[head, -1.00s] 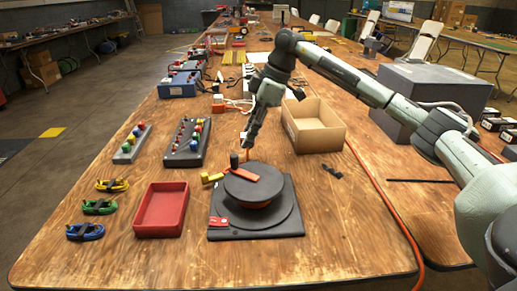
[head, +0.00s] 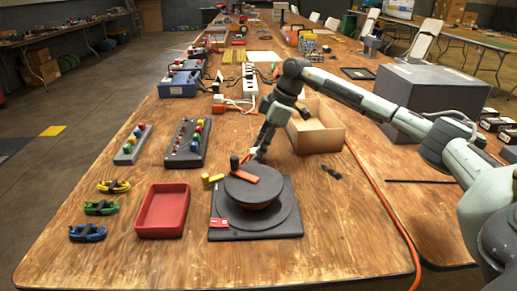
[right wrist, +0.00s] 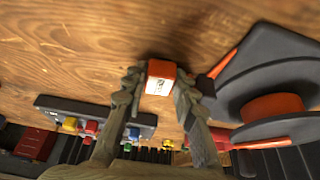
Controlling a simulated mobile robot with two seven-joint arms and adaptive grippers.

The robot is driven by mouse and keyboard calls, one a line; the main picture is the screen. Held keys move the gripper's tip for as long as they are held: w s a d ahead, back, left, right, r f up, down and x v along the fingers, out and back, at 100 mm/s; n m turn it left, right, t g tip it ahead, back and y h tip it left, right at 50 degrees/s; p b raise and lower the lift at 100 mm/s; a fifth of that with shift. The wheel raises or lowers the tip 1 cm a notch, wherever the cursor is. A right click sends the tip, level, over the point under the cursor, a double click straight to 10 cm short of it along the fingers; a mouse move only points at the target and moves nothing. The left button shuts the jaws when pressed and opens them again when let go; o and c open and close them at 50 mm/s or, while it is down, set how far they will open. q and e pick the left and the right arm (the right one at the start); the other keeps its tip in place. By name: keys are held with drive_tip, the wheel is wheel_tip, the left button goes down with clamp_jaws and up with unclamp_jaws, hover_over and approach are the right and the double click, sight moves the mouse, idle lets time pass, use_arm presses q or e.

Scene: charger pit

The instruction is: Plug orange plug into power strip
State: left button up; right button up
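The orange plug (right wrist: 161,77), a small block with a pale printed face, sits between the fingertips of my right gripper (right wrist: 160,85) in the right wrist view, touching both fingers. In the head view my right gripper (head: 258,149) points down just behind the black turntable, and only a small pale and orange bit shows at its tip. A white power strip (head: 233,105) lies farther back on the table, left of the right arm, with dark plugs and cords around it. My left gripper is not in view.
The black turntable (head: 285,224) carries a raised disc with an orange bar. A red tray (head: 162,211) and colored cable bundles lie to the left. A knob panel (head: 187,142) stands behind them. An open cardboard box (head: 322,139) and a grey box (head: 430,90) are at right.

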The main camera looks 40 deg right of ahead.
drive_tip(key=o, duration=0.4)
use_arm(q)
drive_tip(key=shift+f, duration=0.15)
use_arm(e)
drive_tip(key=shift+f, duration=0.1)
drive_tip(key=shift+f+b, duration=0.2)
drive_tip(key=shift+b, duration=0.55)
drive_tip(key=v, duration=0.6)
drive_tip(key=shift+w+a+r, duration=0.15)
drive_tip(key=shift+r, duration=0.3)
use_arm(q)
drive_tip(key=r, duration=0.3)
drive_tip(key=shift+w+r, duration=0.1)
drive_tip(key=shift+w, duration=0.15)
use_arm(e)
drive_tip(key=shift+d+r, duration=0.25)
drive_tip(key=shift+r, duration=0.45)
